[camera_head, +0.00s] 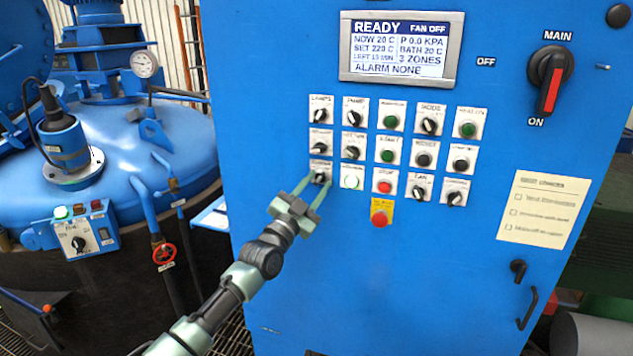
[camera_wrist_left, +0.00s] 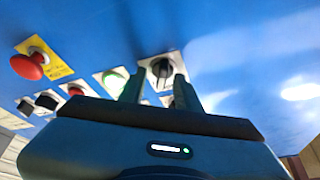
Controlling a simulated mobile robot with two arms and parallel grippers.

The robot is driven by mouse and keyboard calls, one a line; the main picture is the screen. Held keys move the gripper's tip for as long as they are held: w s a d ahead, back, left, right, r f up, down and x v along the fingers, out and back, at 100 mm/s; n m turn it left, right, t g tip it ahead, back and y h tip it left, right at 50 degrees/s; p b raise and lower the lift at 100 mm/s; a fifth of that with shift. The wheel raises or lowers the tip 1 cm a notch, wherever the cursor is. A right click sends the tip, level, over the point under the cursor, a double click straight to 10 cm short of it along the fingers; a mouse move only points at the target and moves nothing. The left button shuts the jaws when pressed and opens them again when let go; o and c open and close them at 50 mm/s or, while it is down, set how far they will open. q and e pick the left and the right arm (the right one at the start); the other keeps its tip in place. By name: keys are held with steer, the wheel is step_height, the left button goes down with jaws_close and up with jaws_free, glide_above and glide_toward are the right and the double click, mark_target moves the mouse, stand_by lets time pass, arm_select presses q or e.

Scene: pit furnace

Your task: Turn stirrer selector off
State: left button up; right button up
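A black selector knob (camera_head: 319,178) on a white plate sits at the left end of the bottom row on the blue control panel (camera_head: 270,120). Its label is too blurred to read surely as the stirrer selector. My left gripper (camera_head: 314,186) is open, with its fingertips on either side of this knob. In the left wrist view the knob (camera_wrist_left: 162,68) shows between and beyond the two spread fingers (camera_wrist_left: 158,88). I cannot tell whether the fingers touch it. The knob's pointer looks tilted. My right gripper is not in view.
A lit pale-green button (camera_head: 351,181) is just right of the knob, with a red button (camera_head: 385,187) beyond. A red emergency button (camera_head: 381,217) sits below. The screen (camera_head: 401,48) reads READY, FAN OFF. Blue furnace equipment (camera_head: 110,150) stands at left.

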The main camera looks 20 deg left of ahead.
arm_select(q)
steer(key=shift+a+r, duration=0.1)
jaws_close()
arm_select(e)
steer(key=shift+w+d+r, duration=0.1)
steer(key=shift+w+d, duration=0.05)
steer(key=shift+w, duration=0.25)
